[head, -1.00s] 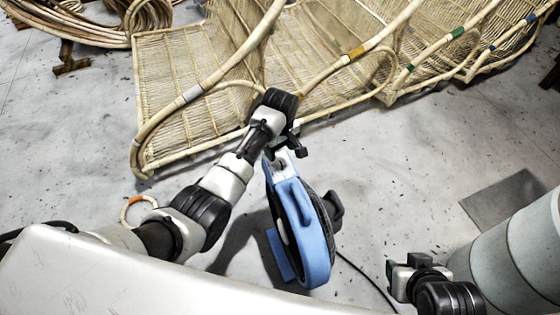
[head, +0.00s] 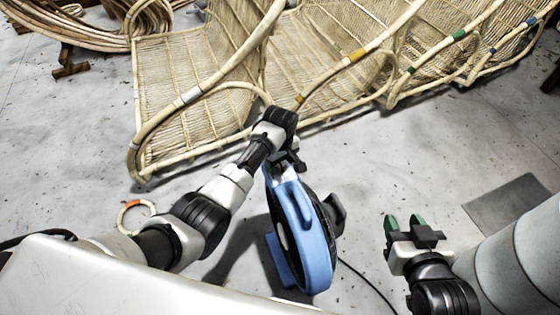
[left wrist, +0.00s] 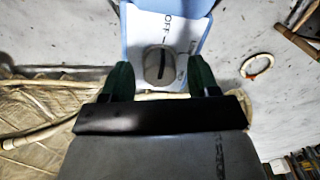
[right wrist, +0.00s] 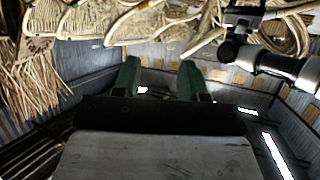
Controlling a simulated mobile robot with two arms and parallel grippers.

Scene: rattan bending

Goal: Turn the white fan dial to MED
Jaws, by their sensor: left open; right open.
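The blue fan (head: 316,240) stands on the floor with a white control panel at its top. In the left wrist view the panel (left wrist: 143,27) shows the word OFF and a short mark. Other labels are too unclear to read. My left gripper (head: 292,162) is at the panel, open. Its green fingers (left wrist: 160,80) stand on either side of the dial; I cannot tell whether they touch it. My right gripper (head: 404,221) is open and empty, right of the fan.
A long woven rattan seat (head: 200,125) lies behind the fan. A small rattan ring (head: 137,216) lies on the floor at left. A black cable runs from the fan. A dark grey mat (head: 508,205) lies at right.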

